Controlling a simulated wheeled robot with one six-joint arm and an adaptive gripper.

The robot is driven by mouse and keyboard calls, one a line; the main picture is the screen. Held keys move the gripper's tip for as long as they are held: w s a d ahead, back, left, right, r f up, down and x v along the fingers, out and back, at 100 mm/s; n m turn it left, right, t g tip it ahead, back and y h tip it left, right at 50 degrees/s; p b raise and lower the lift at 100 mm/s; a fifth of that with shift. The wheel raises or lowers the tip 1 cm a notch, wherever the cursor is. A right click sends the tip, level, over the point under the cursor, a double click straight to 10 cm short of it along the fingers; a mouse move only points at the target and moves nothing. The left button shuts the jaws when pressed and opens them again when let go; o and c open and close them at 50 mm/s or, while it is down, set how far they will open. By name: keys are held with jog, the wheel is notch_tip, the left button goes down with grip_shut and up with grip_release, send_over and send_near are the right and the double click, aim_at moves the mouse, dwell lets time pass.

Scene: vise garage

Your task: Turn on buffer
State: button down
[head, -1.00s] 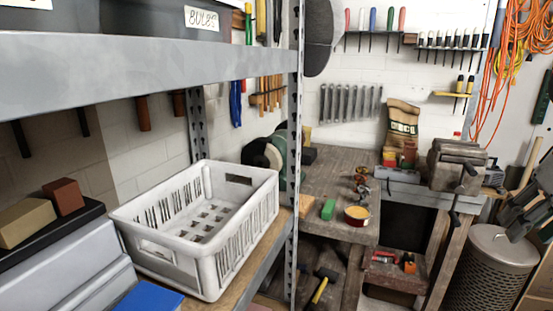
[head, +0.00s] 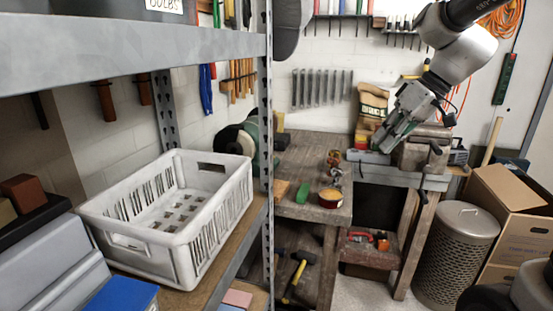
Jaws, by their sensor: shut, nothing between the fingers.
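The buffer (head: 236,138), a green machine with dark round wheels, stands on the workbench (head: 315,150) at the back left. The shelf's metal post and the white crate hide part of it, and I cannot make out its switch. My gripper (head: 379,146) hangs from the arm at the upper right, pointing down and to the left. It is shut and empty, in front of the paper bag and beside the vise (head: 417,152). It is well to the right of the buffer and apart from it.
A metal shelf with a white crate (head: 150,238) fills the left foreground. A mesh bin (head: 459,250) and a cardboard box (head: 505,215) stand at the right.

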jog(key=w+a+f+n+y, duration=0.2)
jog(key=w+a+f+n, duration=0.1)
jog(key=w, duration=0.7)
jog(key=w+a+f+n+y, duration=0.2)
jog(key=w+a+f, duration=0.4)
jog(key=w, duration=0.5)
jog(key=w+a+f+n+t+y, duration=0.1)
jog(key=w+a+f+n+y, duration=0.2)
jog(key=w, duration=0.8)
notch_tip(320, 180, down, 2)
jog(key=a+y, duration=0.1)
jog(key=a, duration=0.1)
jog(key=shift+a+n, duration=0.3)
jog(key=shift+a, duration=0.1)
jog(key=x, duration=0.4)
jog(key=f+x, duration=0.1)
jog(key=x, duration=0.7)
jog(key=shift+d+f, duration=0.25)
jog(key=shift+f, duration=0.2)
jog(key=shift+a+f, duration=0.25)
jog(key=shift+f, duration=0.2)
